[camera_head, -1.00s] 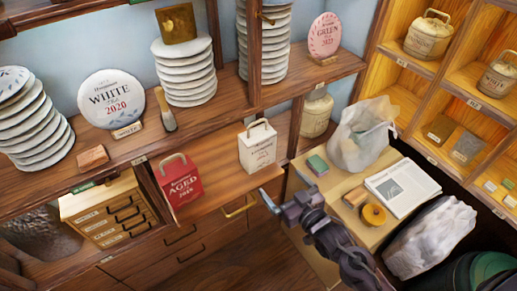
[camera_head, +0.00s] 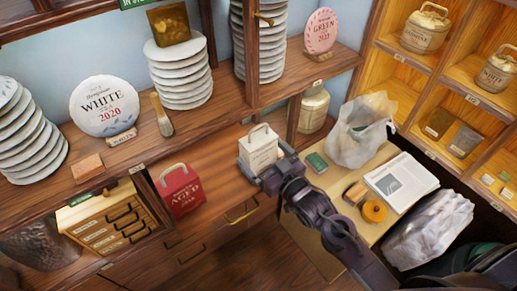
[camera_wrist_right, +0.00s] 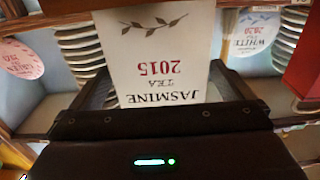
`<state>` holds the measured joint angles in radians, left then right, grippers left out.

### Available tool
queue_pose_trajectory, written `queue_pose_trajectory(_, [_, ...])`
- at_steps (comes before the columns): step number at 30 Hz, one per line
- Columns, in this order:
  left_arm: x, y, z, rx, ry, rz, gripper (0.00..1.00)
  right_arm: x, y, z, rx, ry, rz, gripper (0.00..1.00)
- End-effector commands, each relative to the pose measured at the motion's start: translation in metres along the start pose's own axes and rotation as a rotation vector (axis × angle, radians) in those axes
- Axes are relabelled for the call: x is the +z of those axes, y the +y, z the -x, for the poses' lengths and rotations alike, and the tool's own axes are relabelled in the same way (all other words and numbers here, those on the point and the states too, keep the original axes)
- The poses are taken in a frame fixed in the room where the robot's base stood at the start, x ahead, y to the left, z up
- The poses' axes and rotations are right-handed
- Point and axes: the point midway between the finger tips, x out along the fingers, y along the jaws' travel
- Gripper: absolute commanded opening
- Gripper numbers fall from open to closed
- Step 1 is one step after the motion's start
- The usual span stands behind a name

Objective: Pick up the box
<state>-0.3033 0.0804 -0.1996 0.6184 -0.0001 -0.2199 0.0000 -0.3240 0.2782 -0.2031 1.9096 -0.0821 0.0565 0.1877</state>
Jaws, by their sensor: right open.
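A white box (camera_head: 259,146) with a top handle stands on the wooden counter. In the right wrist view the white box (camera_wrist_right: 165,45) reads "JASMINE TEA 2015" upside down. A red box (camera_head: 181,191) marked "AGED", also with a handle, stands to its left; its edge shows in the right wrist view (camera_wrist_right: 302,70). My right gripper (camera_head: 264,163) is open at the white box, one finger on either side of its lower part. The wrist view shows the fingers flanking it; I cannot tell whether they touch it. My left gripper is not in view.
A shelf (camera_head: 225,108) behind carries stacks of wrapped tea cakes (camera_head: 181,75). To the right, a side table holds a plastic bag (camera_head: 362,135), a newspaper (camera_head: 402,184) and an orange tape roll (camera_head: 374,211). Small drawers (camera_head: 108,220) stand left of the red box.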

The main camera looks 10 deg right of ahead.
Motion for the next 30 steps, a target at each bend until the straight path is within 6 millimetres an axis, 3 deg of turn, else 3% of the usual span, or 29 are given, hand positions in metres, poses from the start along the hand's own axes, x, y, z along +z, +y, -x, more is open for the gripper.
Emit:
queue_pose_trajectory(3, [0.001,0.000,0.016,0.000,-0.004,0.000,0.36,-0.009,0.000,-0.020,0.000,0.003,0.000,1.00])
queue_pose_trajectory(7, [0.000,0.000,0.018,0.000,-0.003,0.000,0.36,-0.005,0.000,-0.035,0.000,0.003,-0.001,1.00])
queue_pose_trajectory(16, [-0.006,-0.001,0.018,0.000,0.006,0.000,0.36,-0.002,-0.001,-0.039,-0.001,0.001,0.000,1.00])
queue_pose_trajectory(26, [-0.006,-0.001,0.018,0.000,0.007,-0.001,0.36,-0.002,0.000,-0.039,0.000,0.000,0.000,0.58])
queue_pose_trajectory(30, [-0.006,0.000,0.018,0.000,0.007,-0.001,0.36,-0.003,0.000,-0.039,0.000,0.001,0.000,0.56])
